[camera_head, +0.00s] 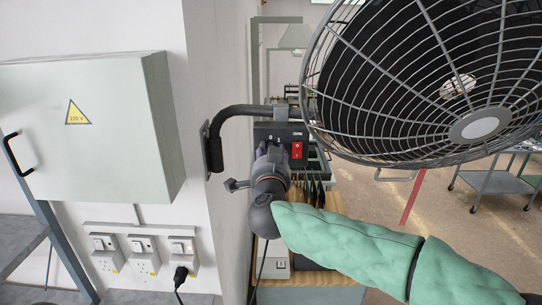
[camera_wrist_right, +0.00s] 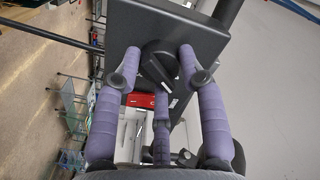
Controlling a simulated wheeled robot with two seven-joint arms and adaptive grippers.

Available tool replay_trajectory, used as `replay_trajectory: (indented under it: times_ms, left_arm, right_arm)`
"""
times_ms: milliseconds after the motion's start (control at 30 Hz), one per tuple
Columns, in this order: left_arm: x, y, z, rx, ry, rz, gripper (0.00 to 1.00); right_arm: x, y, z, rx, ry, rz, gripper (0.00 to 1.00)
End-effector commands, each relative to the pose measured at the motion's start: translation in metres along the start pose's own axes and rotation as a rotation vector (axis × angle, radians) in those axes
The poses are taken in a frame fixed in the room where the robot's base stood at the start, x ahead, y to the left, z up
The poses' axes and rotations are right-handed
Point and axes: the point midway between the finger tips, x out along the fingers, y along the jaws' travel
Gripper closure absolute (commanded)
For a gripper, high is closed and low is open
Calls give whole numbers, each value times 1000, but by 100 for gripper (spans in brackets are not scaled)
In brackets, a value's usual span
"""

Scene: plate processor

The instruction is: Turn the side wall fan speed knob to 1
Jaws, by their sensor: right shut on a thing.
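The side wall fan (camera_head: 479,126) has a round wire cage and hangs at the upper right of the head view. Its dark control box (camera_head: 285,131) sits on a bent black wall arm (camera_head: 222,125) and carries a red switch (camera_head: 297,150). In the right wrist view the round black speed knob (camera_wrist_right: 158,62) shows on the box face (camera_wrist_right: 140,27). My right gripper (camera_head: 271,158) is at the box, with its purple fingers (camera_wrist_right: 159,72) around the knob and shut on it. The gripper hides the knob in the head view. The knob's numbers cannot be read. My left gripper is out of view.
A pale electrical cabinet (camera_head: 80,130) with a yellow warning sign is on the left wall, above several sockets (camera_head: 143,252). The wall corner (camera_head: 232,200) is close to the left of my right gripper. Carts (camera_head: 490,185) stand on the open floor at right.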

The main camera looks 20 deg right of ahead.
Motion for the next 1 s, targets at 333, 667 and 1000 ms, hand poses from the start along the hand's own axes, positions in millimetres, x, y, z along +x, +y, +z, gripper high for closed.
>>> replay_trajectory:
  times_ms: [333, 667, 1000]
  left_arm:
    - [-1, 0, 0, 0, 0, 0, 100]
    - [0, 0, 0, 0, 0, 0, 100]
    - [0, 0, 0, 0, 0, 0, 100]
  right_arm:
    - [0, -4, -12, 7, 19, -6, 37]
    - [-4, -2, -6, 3, 9, -4, 37]
    - [-61, -3, -6, 5, 9, -8, 37]
